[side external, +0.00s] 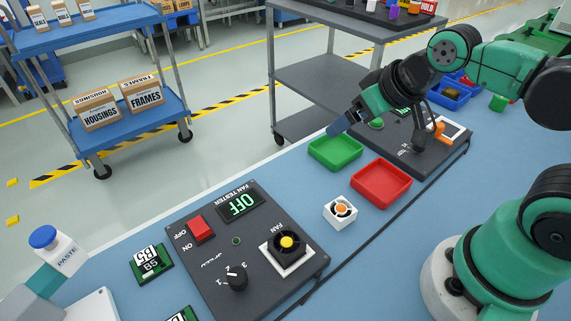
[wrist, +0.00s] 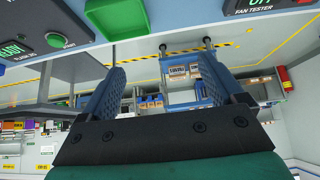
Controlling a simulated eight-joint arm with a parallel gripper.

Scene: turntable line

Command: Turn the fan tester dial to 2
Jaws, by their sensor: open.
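The fan tester (side external: 190,262) is a dark grey panel on the blue bench, front centre in the side view. Its black dial (side external: 236,278) sits at the panel's lower part with small numerals around it; its exact pointing is too small to read. The display (side external: 240,204) reads OFF. A red switch (side external: 201,229) and a fan (side external: 286,245) with a yellow hub are on the panel. A corner of the tester shows at the wrist view's upper right (wrist: 285,8). My gripper (side external: 336,128) is open and empty, above the green tray's back edge, far from the dial.
The green tray (side external: 335,165) and red tray (side external: 408,184) lie between the tester and a second dark panel (side external: 389,151). A small white fan (side external: 340,222) stands beside the tester. A green board (side external: 151,262) and paste bottle (side external: 58,246) are at left. Bench around them is partly clear.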

